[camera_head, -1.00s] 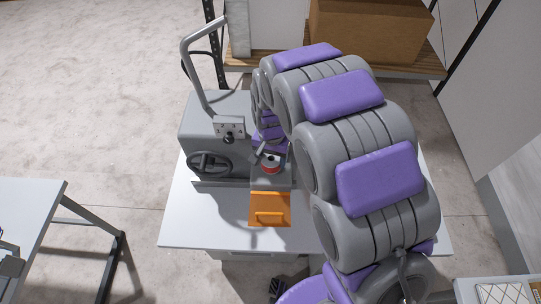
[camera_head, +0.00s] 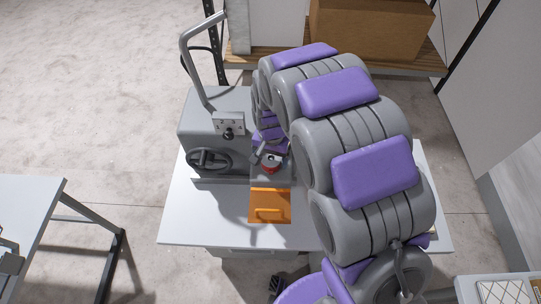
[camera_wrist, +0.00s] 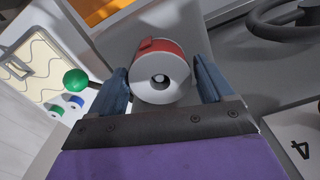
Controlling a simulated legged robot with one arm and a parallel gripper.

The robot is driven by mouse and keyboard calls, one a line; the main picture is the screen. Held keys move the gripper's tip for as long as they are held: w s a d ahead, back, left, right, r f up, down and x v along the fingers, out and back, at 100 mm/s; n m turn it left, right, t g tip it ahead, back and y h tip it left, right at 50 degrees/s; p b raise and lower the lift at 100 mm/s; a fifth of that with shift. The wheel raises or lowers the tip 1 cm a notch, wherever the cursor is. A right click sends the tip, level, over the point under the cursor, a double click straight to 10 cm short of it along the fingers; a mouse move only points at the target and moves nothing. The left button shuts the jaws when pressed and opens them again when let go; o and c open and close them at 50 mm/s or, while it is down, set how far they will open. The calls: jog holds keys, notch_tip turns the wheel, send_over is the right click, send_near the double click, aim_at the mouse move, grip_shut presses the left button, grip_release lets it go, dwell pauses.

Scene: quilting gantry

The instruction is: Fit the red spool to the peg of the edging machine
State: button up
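The red spool (camera_wrist: 158,47) has a white end face with a dark centre hole, and it sits between the two blue-grey fingers of my gripper (camera_wrist: 161,72) in the wrist view. The fingers are close on both sides of it; I cannot tell whether they press on it. A small pale spot shows inside the hole; I cannot tell whether it is the peg. In the head view the spool (camera_head: 271,165) is over the front ledge of the grey edging machine (camera_head: 208,130), beside my gripper (camera_head: 262,152). The peg is not clearly visible.
An orange panel with a handle (camera_head: 269,204) is at the machine's front. A black handwheel (camera_head: 209,161) and a tall bent bar (camera_head: 190,62) stand left. The wrist view shows a green ball (camera_wrist: 75,81) and small blue (camera_wrist: 76,101) and green (camera_wrist: 57,110) spools at left.

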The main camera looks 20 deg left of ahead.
jog(key=shift+o, duration=1.3)
notch_tip(320, 180, up, 17)
jog(key=b, duration=0.2)
jog(key=shift+r, duration=0.15)
